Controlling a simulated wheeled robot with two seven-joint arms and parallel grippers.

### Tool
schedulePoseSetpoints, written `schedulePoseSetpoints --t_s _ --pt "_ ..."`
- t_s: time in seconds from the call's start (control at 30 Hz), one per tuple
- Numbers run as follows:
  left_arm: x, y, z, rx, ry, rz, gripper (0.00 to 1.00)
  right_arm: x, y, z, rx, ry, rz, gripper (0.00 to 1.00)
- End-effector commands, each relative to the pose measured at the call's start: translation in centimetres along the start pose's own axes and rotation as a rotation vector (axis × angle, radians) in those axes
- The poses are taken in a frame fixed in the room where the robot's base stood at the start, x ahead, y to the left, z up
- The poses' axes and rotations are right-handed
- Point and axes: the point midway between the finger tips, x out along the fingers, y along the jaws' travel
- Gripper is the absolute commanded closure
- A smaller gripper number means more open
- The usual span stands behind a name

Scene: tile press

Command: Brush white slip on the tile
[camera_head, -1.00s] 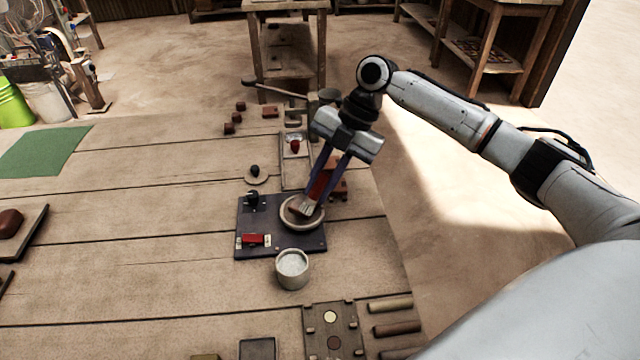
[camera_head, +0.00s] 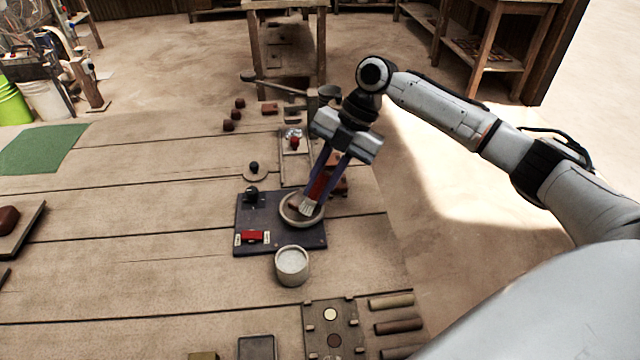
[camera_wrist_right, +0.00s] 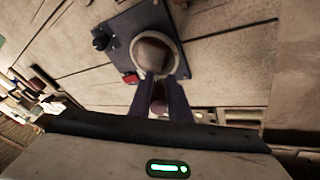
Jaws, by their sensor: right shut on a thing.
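My right gripper (camera_head: 318,190) is shut on a brush (camera_head: 320,184) with a red handle and pale bristles. The brush hangs tilted, bristles down, over a pale-rimmed round holder (camera_head: 287,219) on a dark plate. A reddish-brown piece (camera_head: 293,207), apparently the tile, shows inside the rim, partly hidden by the bristles. I cannot tell whether the bristles touch it. The right wrist view shows the holder's rim (camera_wrist_right: 176,59) beyond the fingers. A pale cup (camera_head: 292,267) of whitish slip stands in front of the dark plate. My left gripper is not in view.
The dark plate (camera_head: 270,243) carries a black knob (camera_head: 251,193) and a red switch (camera_head: 252,237). A board (camera_head: 346,315) with round samples and several rods lie at the front right. A green mat (camera_head: 42,149) lies far left. The table's left middle is mostly clear.

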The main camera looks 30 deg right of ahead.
Motion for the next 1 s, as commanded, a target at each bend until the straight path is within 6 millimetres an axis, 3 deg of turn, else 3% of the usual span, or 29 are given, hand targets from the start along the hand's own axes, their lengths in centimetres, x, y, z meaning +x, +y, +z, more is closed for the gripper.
schedulePoseSetpoints --t_s 0.7,1.0 --pt "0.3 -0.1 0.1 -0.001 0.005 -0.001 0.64 1.1 -0.3 0.6 0.001 0.000 0.001 1.00" --pt "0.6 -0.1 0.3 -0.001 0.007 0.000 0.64 0.6 1.0 2.8 0.005 -0.007 0.004 1.00"
